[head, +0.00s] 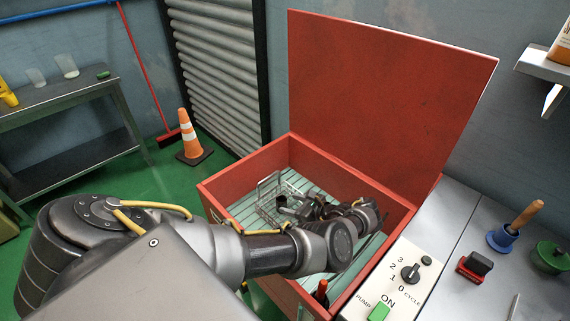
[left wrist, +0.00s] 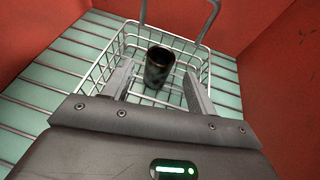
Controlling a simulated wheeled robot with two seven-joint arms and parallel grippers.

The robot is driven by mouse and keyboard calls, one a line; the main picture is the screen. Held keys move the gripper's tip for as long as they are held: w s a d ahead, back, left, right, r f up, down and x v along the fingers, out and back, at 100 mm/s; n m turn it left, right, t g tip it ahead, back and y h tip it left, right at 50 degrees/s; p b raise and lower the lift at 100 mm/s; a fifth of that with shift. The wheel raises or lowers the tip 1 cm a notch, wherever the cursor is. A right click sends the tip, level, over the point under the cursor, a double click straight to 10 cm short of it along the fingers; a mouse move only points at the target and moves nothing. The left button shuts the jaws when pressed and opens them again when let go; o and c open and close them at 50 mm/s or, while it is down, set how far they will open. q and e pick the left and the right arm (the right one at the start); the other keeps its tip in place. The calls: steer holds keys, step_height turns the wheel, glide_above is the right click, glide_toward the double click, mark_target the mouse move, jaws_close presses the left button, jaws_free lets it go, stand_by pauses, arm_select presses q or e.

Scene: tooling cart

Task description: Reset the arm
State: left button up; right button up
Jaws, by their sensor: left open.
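My left arm reaches from the lower left into an open red box (head: 240,174), under its raised red lid (head: 388,85). My left gripper (head: 284,206) is inside the box, at a wire basket (head: 268,196). In the left wrist view the gripper (left wrist: 160,80) is open, its two fingers apart over the basket (left wrist: 102,66). A dark, dirty cylindrical part (left wrist: 158,66) is in the basket, seen beyond the fingertips; I cannot tell that either finger touches it. My right gripper is not in view.
A control panel (head: 408,258) with a knob and a green button adjoins the box's right side. A plunger (head: 515,226), a red-and-black block (head: 474,265) and a green item (head: 550,257) stand on the grey top. A cone (head: 190,139) and bench (head: 70,100) are at left.

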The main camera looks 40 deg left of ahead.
arm_select(q)
steer(key=shift+d+r, duration=0.15)
steer(key=shift+d, duration=0.15)
stand_by(0.4)
